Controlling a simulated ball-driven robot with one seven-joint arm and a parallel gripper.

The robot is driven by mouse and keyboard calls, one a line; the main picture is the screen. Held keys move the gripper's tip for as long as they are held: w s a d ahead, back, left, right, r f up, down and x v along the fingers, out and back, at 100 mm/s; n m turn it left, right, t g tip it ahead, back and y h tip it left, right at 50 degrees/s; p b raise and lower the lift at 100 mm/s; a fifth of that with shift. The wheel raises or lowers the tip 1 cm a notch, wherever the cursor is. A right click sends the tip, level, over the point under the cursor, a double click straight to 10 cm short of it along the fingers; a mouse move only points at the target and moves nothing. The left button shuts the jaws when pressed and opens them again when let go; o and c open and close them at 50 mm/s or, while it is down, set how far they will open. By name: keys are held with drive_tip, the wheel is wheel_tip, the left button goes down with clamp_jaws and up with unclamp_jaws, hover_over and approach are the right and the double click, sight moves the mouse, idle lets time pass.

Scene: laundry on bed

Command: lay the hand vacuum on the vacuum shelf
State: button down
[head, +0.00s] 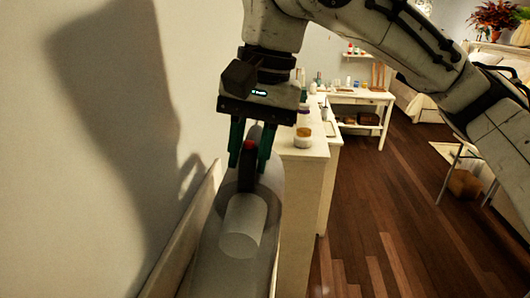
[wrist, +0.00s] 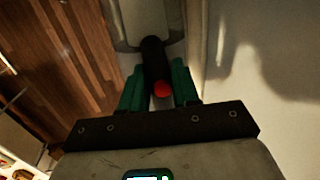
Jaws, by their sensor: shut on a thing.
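The hand vacuum (head: 243,225) has a grey and whitish body, a dark handle and a red button. My gripper (head: 249,158) points down, with its teal fingers shut on the dark handle. The wrist view shows the handle (wrist: 154,58) and red button between the fingers (wrist: 160,90). The vacuum's body extends toward the bottom of the head view. A pale board (head: 180,243) runs along the wall to its left; it may be part of the vacuum shelf, but I cannot tell. Whether the vacuum touches a surface below is hidden.
A cream cabinet (head: 303,205) stands close to the right of the vacuum, with jars (head: 303,136) on top. A white wall (head: 90,180) is close on the left. A white table (head: 358,97) stands farther back. The wooden floor (head: 390,225) at right is mostly open.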

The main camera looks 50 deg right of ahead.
sight(237, 172)
drive_tip(key=shift+w+a+f, duration=0.1)
drive_tip(key=shift+w+a, duration=0.5)
drive_tip(key=shift+w, duration=0.25)
drive_tip(key=shift+f+b, duration=0.9)
drive_tip(key=shift+f, duration=0.3)
drive_tip(key=c, duration=0.8)
unclamp_jaws()
drive_tip(key=shift+s+f, duration=0.1)
drive_tip(key=shift+f, duration=0.05)
drive_tip(key=shift+o, duration=0.2)
drive_tip(key=r, duration=0.3)
drive_tip(key=s+d+r, duration=0.1)
drive_tip(key=r, duration=0.3)
drive_tip(key=r+b, duration=0.1)
drive_tip(key=r, duration=0.2)
drive_tip(key=shift+s+d+r, duration=0.15)
drive_tip(key=shift+d+r, duration=0.15)
drive_tip(key=shift+r, duration=0.1)
